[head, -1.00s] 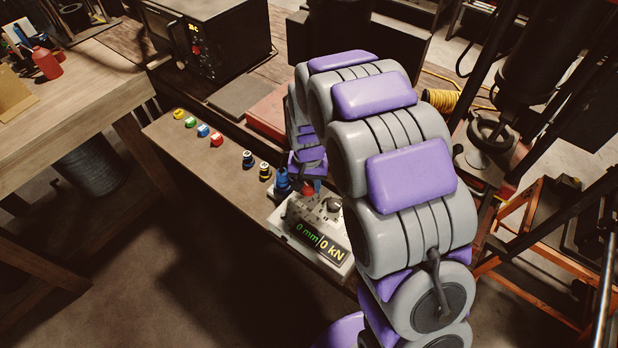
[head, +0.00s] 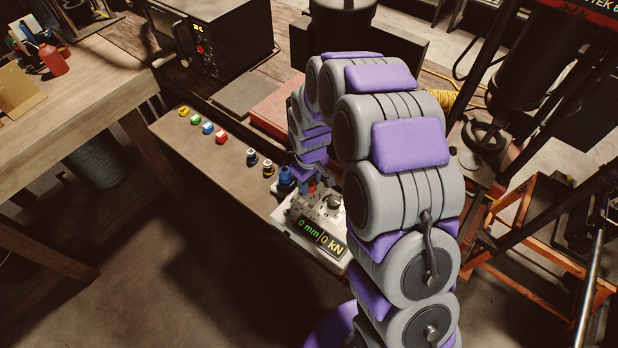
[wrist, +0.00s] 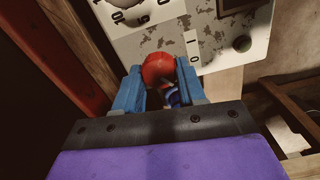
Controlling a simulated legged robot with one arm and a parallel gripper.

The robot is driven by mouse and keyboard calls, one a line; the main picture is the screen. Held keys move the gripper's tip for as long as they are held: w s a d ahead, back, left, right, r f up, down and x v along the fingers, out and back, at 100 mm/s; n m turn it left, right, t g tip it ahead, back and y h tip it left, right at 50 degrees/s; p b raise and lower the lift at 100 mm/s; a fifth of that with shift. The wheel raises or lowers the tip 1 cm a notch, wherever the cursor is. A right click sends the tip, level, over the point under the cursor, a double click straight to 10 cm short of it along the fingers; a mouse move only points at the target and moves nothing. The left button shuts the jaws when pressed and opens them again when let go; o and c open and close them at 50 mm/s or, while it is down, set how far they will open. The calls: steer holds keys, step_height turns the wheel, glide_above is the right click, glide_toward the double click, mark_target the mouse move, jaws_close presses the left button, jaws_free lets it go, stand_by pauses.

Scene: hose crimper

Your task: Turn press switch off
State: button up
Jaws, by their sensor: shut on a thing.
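The press control box (head: 325,220) is a pale, worn panel with a dark round knob and a display reading "0 mm" and "0 kN". In the wrist view, its panel (wrist: 215,35) shows dial numbers and a white strip marked 0 and 1. A red rounded knob (wrist: 158,68), which looks like the press switch, sits by that panel. The blue fingers of my gripper (wrist: 160,78) are on either side of it, shut on it. The head view also shows my gripper (head: 309,184) at the box's back edge. The knob's base and exact setting are hidden.
A blue-topped fitting (head: 286,178) stands just left of my gripper. Several coloured fittings line the bench (head: 225,165), including a red one (head: 221,137). A black machine (head: 215,45) stands behind. A wooden table (head: 75,85) is at left, with open floor (head: 200,260) in front.

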steer(key=shift+s+f+n, duration=0.1)
steer(key=shift+s+n, duration=0.15)
steer(key=shift+n, duration=0.45)
steer(key=shift+p, duration=0.3)
steer(key=o, duration=1.1)
steer(key=shift+w, duration=0.15)
steer(key=shift+c, duration=0.2)
steer(key=shift+w+r, duration=0.1)
steer(key=shift+r, duration=0.4)
step_height(320, 180, up, 16)
steer(key=p, duration=0.1)
steer(key=shift+r, duration=0.2)
